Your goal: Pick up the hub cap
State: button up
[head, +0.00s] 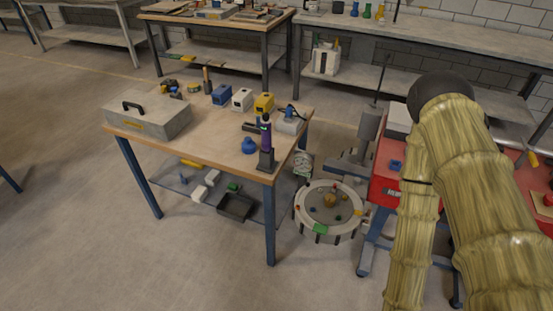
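I cannot pick out a hub cap for certain in the head view. A round, pale-rimmed tray (301,222) stands low to the right of the wooden table. Several small coloured objects lie on its grey bed, too small to name surely. A larger tan, rounded piece (329,201) lies near its middle. Bamboo-patterned links, which look like my own arm, fill the right side. My gripper cannot be made out.
The wooden table (185,145) holds a grey toolbox (150,118), coloured boxes and a dark upright tool (266,145). A red cabinet (382,190) stands right of the tray. Workbenches line the back. The floor at left front is clear.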

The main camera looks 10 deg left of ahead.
aim_at(248, 146)
jog(key=u, duration=0.5)
jog(key=k, duration=1.25)
jog(key=u, duration=1.3)
jog(key=i, duration=1.8)
jog(key=z, duration=1.05)
jog(key=i, duration=0.65)
jog(key=z, duration=0.75)
